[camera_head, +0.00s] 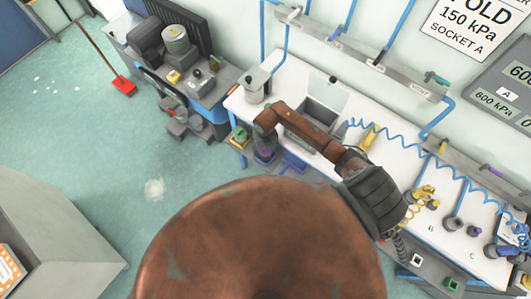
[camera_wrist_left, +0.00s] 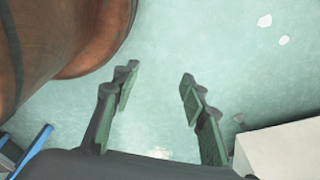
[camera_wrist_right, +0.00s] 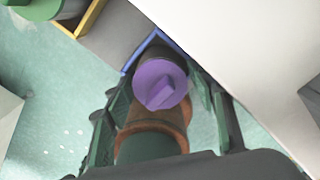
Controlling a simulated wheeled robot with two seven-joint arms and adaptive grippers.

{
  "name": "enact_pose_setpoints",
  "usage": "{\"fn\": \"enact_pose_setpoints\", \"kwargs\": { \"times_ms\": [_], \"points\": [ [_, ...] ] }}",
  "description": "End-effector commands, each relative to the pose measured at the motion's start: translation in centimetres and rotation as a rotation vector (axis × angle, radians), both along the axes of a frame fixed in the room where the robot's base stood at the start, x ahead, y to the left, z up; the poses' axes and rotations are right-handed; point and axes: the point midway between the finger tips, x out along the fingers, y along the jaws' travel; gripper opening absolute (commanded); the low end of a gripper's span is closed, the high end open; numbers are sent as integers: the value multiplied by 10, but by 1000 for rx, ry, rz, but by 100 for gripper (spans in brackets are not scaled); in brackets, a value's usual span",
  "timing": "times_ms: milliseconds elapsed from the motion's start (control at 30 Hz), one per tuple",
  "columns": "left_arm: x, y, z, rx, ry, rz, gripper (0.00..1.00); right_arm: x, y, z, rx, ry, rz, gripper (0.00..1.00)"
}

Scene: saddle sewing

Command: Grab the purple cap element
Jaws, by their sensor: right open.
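The purple cap element (camera_wrist_right: 160,84) has a round face with a raised bar grip. In the right wrist view it shows in the upper middle, in front of a dark body within a blue bracket (camera_wrist_right: 138,58). My right gripper (camera_wrist_right: 162,98) is open, with a green-padded finger on each side of the cap in the picture. Contact is not visible. In the head view my right gripper (camera_head: 264,147) is small and dark at the table's left edge, and its fingers are hard to make out. My left gripper (camera_wrist_left: 155,95) is open and empty over the floor.
A green cap (camera_wrist_right: 35,8) with a yellow bracket lies at upper left in the right wrist view. The white table (camera_head: 385,165) carries a grey bin (camera_head: 322,112), coiled blue hose and several fittings. Open floor (camera_head: 80,120) lies left, with a pale box (camera_head: 55,235).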

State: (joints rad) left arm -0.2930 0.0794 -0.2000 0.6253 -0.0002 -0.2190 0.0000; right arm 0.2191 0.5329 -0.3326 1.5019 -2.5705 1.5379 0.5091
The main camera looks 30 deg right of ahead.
Motion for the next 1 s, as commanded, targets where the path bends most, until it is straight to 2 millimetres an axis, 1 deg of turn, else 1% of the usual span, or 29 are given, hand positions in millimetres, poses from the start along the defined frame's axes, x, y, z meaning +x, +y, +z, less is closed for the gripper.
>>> {"fn": "enact_pose_setpoints", "kwargs": {
  "times_ms": [133,300,633,867,1000],
  "points": [
    [-10,1,-1,0,13,2,40,0,0,0,0,0,0,51],
    [-15,1,-1,1,20,3,40,0,0,0,0,0,0,40],
    [-12,1,-1,1,16,2,40,0,0,0,0,0,0,17],
    [-9,1,-1,1,12,2,40,0,0,1,0,0,0,17],
    [-9,1,-2,1,11,2,40,1,0,6,0,-1,1,17]
  ]
}}
